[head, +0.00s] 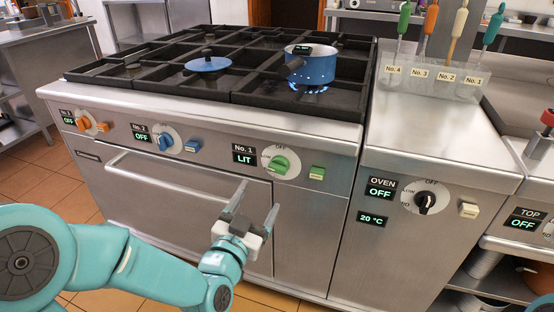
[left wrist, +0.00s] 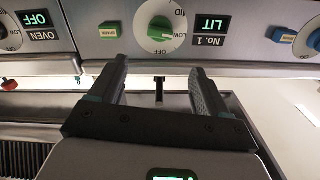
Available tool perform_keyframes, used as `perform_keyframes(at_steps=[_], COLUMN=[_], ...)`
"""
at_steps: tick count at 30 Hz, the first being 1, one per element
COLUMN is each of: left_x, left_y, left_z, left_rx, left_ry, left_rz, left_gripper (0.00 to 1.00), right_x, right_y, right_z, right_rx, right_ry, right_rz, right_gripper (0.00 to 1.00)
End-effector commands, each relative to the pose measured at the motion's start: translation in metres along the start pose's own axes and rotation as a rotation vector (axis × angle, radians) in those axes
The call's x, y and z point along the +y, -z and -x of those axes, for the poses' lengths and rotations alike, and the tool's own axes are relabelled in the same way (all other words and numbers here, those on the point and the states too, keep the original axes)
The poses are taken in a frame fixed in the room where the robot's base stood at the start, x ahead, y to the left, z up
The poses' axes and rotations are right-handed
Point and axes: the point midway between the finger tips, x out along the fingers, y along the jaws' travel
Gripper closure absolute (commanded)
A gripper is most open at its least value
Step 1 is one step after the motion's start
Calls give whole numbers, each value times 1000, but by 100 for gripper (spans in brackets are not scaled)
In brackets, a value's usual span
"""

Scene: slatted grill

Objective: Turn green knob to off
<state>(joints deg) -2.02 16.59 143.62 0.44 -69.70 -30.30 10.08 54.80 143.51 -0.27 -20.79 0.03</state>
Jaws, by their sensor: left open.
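The green knob (head: 280,163) sits on a white dial on the stove's front panel, beside the No. 1 display (head: 244,155), which reads LIT. Its grip bar looks turned sideways, away from the OFF mark at the top. In the left wrist view the green knob (left wrist: 160,29) shows upside down, above and between the fingertips. My left gripper (head: 254,203) is open and empty, below and in front of the knob, apart from it. It also shows in the left wrist view (left wrist: 158,70). My right gripper is out of view.
A blue pot (head: 312,66) stands over a lit blue flame. A green button (head: 317,172) is right of the knob. A blue knob (head: 165,142) and orange knob (head: 85,123) are to the left. A long oven handle (head: 165,173) runs below the panel.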

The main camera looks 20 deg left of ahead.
Motion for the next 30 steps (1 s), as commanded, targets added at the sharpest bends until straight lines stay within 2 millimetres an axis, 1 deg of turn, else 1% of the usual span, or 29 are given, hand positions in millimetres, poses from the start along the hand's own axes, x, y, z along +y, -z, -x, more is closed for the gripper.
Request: perform_keyframes(at_steps=[1,3,9,12,15,18,21,30], left_x=[0,0,1,2,3,3,3,2], left_y=[1,-1,-1,-1,-1,-1,-1,-1], left_z=[-10,-29,-78,-100,-118,-130,-136,-139], left_rx=[-1,2,1,2,1,1,0,0], left_ry=[0,1,-2,-3,-5,-5,-5,-5], left_rz=[1,1,1,1,2,2,2,2], left_gripper=[23,23,23,23,23,23,23,23], right_x=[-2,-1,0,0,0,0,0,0], right_y=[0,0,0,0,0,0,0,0], right_z=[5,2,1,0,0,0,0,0], right_rx=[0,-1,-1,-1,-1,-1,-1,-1], right_ry=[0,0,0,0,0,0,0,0], right_rz=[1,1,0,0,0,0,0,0], right_gripper=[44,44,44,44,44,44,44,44])
